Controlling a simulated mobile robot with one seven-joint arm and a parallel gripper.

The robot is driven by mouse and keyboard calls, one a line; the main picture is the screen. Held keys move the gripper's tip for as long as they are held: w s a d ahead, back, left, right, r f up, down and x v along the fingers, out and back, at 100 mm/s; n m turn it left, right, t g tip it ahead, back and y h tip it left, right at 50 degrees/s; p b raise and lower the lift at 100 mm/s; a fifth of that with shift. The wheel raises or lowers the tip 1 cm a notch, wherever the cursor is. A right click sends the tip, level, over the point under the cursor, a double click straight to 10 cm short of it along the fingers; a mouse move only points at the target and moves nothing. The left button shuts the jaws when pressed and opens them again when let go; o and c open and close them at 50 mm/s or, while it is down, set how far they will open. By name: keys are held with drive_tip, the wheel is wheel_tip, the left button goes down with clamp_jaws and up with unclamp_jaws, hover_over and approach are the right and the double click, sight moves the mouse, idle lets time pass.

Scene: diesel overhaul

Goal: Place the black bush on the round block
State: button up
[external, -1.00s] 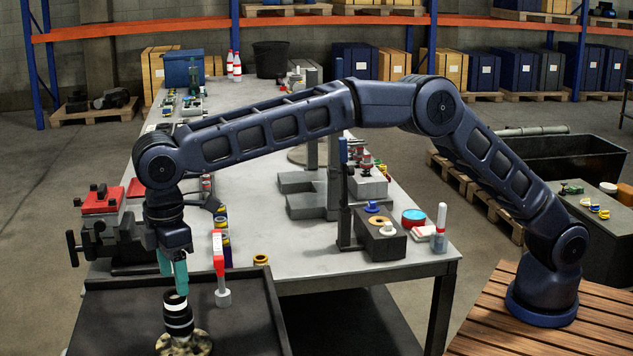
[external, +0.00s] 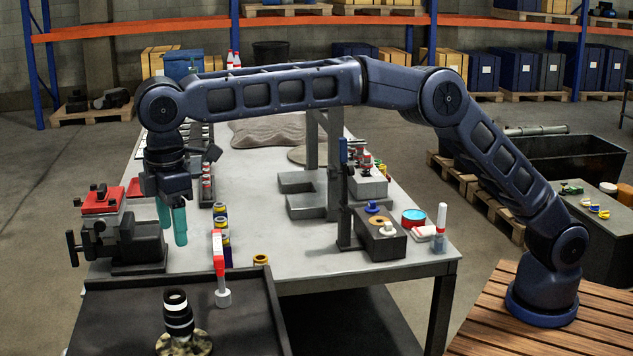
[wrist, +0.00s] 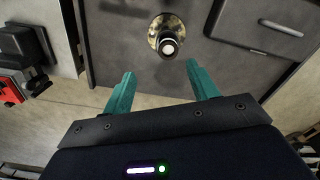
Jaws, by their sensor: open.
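A round block (external: 183,345) with a mottled gold-and-dark surface sits in the dark tray near the front edge of the picture. A black bush (external: 178,318) with pale bands stands upright on top of it. My gripper (external: 172,228) has teal fingers, hangs above and behind the stack, and is open and empty. In the wrist view my gripper (wrist: 161,69) has its fingers spread apart, clear of the bush.
The dark tray (external: 110,300) has a raised rim. A red-and-white upright tool (external: 219,265) stands at its back right. A red-topped vise (external: 115,225) is left of my gripper. Several coloured rings line the bench (external: 265,225), whose middle holds a grey stand.

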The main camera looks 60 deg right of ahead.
drive_tip(key=d+r+m+t, duration=0.1)
drive_tip(key=d+r, duration=0.3)
drive_tip(key=d, duration=0.7)
drive_tip(key=d+r+m, duration=0.2)
drive_tip(key=d+r, duration=0.2)
drive_tip(key=d, duration=0.6)
drive_tip(key=d+r+m+t, duration=0.1)
drive_tip(key=d+r, duration=0.3)
drive_tip(key=d, duration=0.7)
drive_tip(key=s+d+m, duration=0.2)
drive_tip(key=s+d, duration=0.2)
drive_tip(key=d, duration=0.6)
drive_tip(key=s+d+m, duration=0.2)
drive_tip(key=s+d, duration=0.3)
drive_tip(key=d, duration=0.4)
drive_tip(key=s+d+f+m+t, duration=0.1)
drive_tip(key=s+d+f+m, duration=0.2)
drive_tip(key=s+d+f, duration=0.4)
drive_tip(key=s+d+f+m+t, duration=0.1)
drive_tip(key=s+d+f+m, duration=0.1)
drive_tip(key=s+d+f, duration=0.5)
drive_tip(key=s+d, duration=0.5)
drive_tip(key=s, duration=0.3)
drive_tip(key=shift+s+d+m, duration=0.25)
drive_tip(key=shift+s+m, duration=0.05)
drive_tip(key=shift+m, duration=0.1)
